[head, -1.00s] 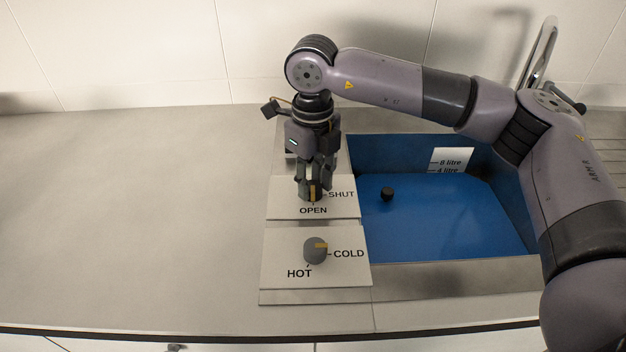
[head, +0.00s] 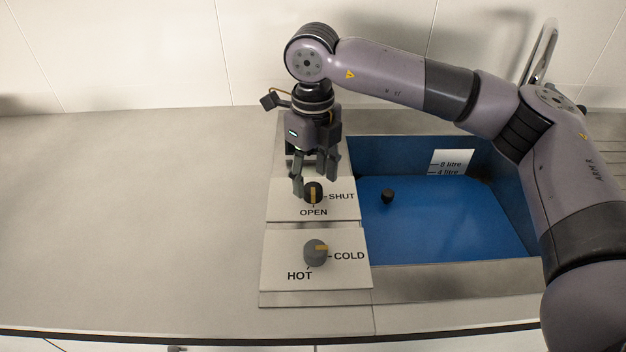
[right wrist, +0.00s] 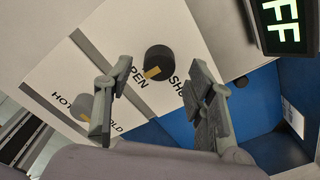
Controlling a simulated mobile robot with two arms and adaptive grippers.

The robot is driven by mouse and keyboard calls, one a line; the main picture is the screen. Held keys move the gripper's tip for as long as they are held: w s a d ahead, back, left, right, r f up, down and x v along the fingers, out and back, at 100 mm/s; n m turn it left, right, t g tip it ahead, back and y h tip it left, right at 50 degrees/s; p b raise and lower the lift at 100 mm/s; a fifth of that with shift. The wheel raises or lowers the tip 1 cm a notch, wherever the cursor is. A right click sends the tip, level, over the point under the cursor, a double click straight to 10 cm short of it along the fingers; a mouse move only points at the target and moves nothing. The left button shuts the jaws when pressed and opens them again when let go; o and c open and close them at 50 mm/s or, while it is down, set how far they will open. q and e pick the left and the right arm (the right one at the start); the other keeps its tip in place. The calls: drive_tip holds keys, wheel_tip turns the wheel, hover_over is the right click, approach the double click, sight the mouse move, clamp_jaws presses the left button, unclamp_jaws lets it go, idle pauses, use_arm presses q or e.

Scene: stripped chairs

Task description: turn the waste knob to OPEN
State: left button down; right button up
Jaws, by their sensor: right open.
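The waste knob (head: 313,192) is a dark round knob on the upper white plate (head: 345,210), marked SHUT on the right and OPEN below. Its yellow mark points down to OPEN. In the right wrist view the waste knob (right wrist: 160,60) stands free, its mark towards the word OPEN. My right gripper (head: 315,178) is open and empty just above and behind the knob, with the fingers apart from it. Its fingers also show in the right wrist view (right wrist: 147,92). My left gripper is not in view.
A grey HOT/COLD knob (head: 315,252) stands on the lower plate, its mark towards COLD. A blue sink (head: 450,220) with a small black plug-like piece (head: 387,196) lies to the right. The counter (head: 130,210) to the left is clear. A tap (head: 540,55) stands at the back right.

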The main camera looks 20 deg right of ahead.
sight(313, 187)
wheel_tip(313, 187, up, 10)
idle(0.3)
drive_tip(key=shift+r, duration=0.15)
